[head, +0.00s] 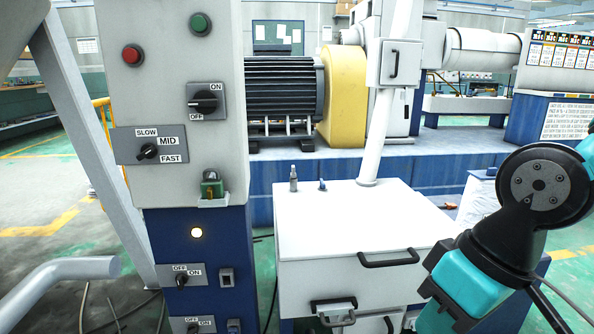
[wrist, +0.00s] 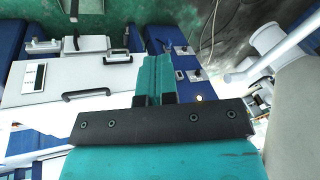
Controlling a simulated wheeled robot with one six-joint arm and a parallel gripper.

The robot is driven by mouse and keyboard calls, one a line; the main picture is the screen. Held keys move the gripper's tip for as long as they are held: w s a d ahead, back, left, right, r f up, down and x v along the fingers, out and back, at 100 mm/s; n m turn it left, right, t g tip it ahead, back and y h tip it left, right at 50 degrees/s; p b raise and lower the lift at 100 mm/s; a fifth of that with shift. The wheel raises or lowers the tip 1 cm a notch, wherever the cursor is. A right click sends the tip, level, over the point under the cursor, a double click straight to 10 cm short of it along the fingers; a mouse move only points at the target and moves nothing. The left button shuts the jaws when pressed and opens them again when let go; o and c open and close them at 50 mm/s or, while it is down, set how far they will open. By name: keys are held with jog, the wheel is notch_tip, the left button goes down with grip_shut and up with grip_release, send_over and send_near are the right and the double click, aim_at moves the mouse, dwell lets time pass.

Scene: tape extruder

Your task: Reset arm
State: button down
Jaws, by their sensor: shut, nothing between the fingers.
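My arm folds in at the lower right of the head view, beside the white cabinet, with a black joint and teal links. My gripper (wrist: 156,72) shows in the wrist view as two teal fingers pressed together, with nothing between them. The fingers appear in front of the blue lower part of the control post and the white cabinet front. In the head view the fingertips cannot be made out.
The control post (head: 178,90) has a red button (head: 132,54), green button (head: 200,24), power knob (head: 206,101), speed knob (head: 147,151), padlock (head: 212,184) and lit lamp (head: 197,232). The white cabinet (head: 350,225) has black handles and two small items on top. A motor (head: 283,87) stands behind.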

jog(key=s+r+n+p, duration=0.1)
jog(key=s+r+p, duration=0.1)
jog(key=s+r, duration=0.25)
notch_tip(320, 180, up, 35)
jog(key=p, duration=3.6)
jog(key=shift+a+g, duration=0.2)
jog(key=shift+g, duration=0.1)
jog(key=shift+r, duration=0.1)
